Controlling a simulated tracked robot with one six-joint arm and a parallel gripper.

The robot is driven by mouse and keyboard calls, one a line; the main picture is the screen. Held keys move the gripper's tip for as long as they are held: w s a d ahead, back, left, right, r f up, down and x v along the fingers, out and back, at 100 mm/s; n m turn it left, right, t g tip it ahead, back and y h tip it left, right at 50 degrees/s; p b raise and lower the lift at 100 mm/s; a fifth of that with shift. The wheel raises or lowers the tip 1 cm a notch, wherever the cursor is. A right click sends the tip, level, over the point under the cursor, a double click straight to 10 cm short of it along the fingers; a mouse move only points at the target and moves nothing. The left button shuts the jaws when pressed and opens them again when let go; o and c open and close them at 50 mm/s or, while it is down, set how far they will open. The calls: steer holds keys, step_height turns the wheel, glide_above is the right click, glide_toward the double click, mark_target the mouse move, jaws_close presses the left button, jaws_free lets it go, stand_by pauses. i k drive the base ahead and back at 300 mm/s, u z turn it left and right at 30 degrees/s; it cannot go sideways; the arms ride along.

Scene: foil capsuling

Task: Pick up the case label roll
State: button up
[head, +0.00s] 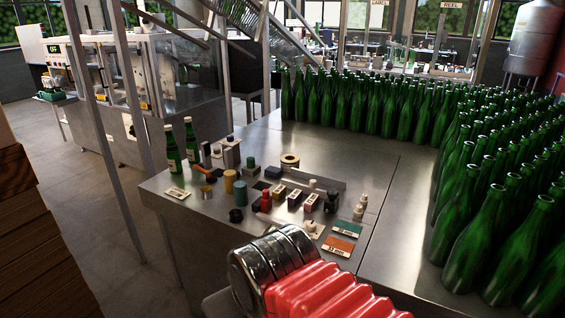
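A tan roll with a pale face and an open core (290,160) lies on the steel table at the back of a group of small items. It looks like the case label roll, though no lettering on it can be read. Small dark and white items stand in front of it, and its top is clear.
The steel table (382,200) carries small bottles, blocks and cards around the roll. Two labelled green bottles (172,150) stand at the left edge. Many green bottles (480,225) crowd the back and right. A flat metal bar (318,178) lies right of the roll.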

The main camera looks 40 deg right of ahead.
mark_target(288, 161)
steer(key=i, duration=0.9)
steer(key=z, duration=0.05)
